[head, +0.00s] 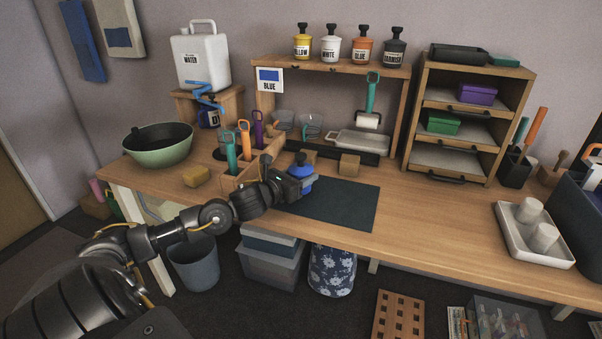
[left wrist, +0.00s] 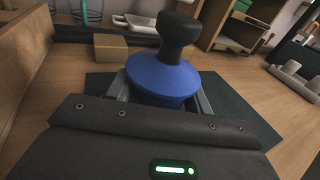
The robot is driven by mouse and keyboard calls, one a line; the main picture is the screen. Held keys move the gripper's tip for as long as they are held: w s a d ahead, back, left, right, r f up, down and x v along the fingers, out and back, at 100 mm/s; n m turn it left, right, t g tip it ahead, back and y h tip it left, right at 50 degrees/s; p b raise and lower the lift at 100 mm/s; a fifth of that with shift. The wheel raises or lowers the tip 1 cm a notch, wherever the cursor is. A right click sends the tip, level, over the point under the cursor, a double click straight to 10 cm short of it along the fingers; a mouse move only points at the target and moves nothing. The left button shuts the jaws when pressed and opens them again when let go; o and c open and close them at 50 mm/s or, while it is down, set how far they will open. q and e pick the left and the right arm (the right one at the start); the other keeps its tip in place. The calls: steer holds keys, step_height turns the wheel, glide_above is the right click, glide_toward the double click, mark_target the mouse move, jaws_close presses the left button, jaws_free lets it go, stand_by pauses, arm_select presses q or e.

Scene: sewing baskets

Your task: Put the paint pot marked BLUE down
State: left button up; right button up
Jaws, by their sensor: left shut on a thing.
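The held paint pot (head: 304,184) is blue with a black knob on top. It is upright over the left part of the dark mat (head: 345,204). My left gripper (head: 295,183) is shut on it from the left. In the left wrist view the blue pot (left wrist: 165,78) stands between the fingers, its lower part hidden by the gripper. No label shows on it, and I cannot tell whether its base touches the mat. My right gripper is not in view.
A wooden tool caddy (head: 240,178) stands left of the mat, and a wooden block (head: 349,165) at its back edge. Several other pots, including a white one (head: 331,47), stand on the shelf (head: 340,68). A white tray (head: 520,250) lies far right. The mat's right part is clear.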

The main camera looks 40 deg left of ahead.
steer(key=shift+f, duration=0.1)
arm_select(q)
steer(key=o, duration=1.2)
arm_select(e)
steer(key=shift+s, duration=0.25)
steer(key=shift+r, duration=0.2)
arm_select(q)
steer(key=shift+s, duration=0.25)
steer(key=s, duration=1)
steer(key=shift+s+a+r, duration=0.1)
steer(key=shift+a+r, duration=0.2)
steer(key=shift+r, duration=0.05)
steer(key=shift+s+r, duration=0.1)
steer(key=shift+s, duration=0.55)
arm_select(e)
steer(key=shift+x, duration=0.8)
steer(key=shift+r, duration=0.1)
